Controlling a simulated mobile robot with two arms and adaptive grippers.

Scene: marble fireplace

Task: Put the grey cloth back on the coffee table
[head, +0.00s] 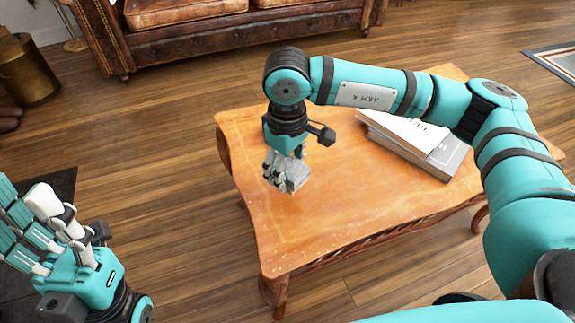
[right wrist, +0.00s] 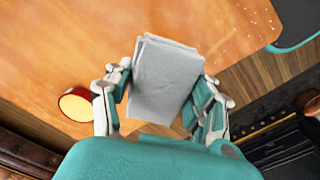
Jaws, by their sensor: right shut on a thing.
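The grey cloth (head: 298,178) is a small folded, pale grey pad. In the right wrist view the cloth (right wrist: 163,82) sits between the fingers of my right gripper (right wrist: 164,92), which is shut on it from both sides. In the head view my right gripper (head: 284,170) points down over the left part of the wooden coffee table (head: 330,220). I cannot tell whether the cloth touches the tabletop. My left gripper (head: 38,228) is at the lower left, away from the table, with its fingers extended and empty.
Two stacked books (head: 445,160) lie at the right of the tabletop, partly behind my right arm. A round red-rimmed thing (right wrist: 78,104) shows beside the gripper in the right wrist view. A brown leather sofa (head: 210,35) stands behind. The front of the tabletop is clear.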

